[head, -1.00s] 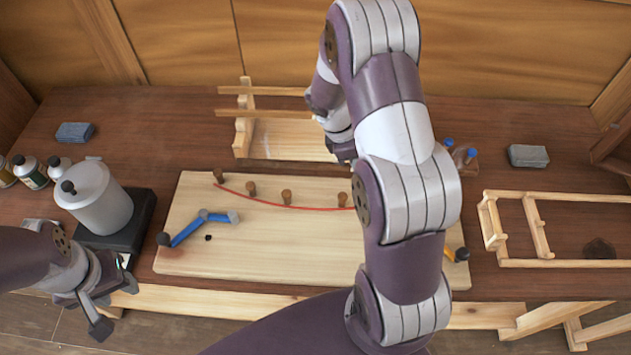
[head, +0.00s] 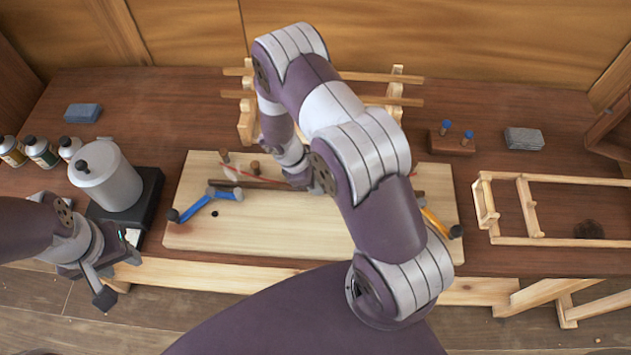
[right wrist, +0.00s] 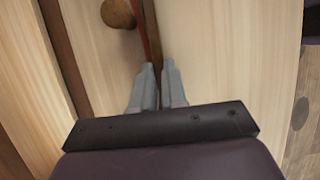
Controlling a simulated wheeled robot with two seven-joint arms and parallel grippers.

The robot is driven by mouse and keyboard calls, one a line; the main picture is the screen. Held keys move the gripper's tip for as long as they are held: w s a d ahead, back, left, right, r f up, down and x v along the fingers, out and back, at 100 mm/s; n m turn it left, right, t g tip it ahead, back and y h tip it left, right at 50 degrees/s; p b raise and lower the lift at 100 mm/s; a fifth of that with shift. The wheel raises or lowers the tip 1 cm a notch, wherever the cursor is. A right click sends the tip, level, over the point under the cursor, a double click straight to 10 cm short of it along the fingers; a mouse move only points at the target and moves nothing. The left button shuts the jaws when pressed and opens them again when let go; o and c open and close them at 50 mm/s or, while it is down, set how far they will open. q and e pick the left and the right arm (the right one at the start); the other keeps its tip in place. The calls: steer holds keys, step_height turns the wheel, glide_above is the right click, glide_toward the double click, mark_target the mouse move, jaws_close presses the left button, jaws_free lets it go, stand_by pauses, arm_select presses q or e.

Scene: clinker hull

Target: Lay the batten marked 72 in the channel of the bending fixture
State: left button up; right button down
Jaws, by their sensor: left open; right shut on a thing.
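A dark brown batten (head: 262,184) lies left to right low over or on the pale board of the bending fixture (head: 290,240), in front of the wooden pegs (head: 253,167). Its number is not readable and my right arm hides its middle. My right gripper (right wrist: 157,78) is shut on the batten (right wrist: 154,30), with a peg close by in the right wrist view. I cannot tell whether the batten touches the board. The fixture has a blue lever (head: 197,207) at left and a yellow lever (head: 436,222) at right. My left gripper (head: 102,285) is open and empty at the front left.
A rack (head: 247,122) with pale battens (head: 360,77) stands behind the fixture. A grey pot (head: 108,178) on a black base and several bottles (head: 40,151) are at left. A wooden frame (head: 530,205) lies at right. A block with blue-topped pins (head: 450,143) stands behind right.

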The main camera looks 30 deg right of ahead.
steer(key=shift+f, duration=0.2)
steer(key=c, duration=1.2)
jaws_free()
steer(key=shift+s+r, duration=0.1)
steer(key=shift+r, duration=0.05)
steer(key=shift+o, duration=0.2)
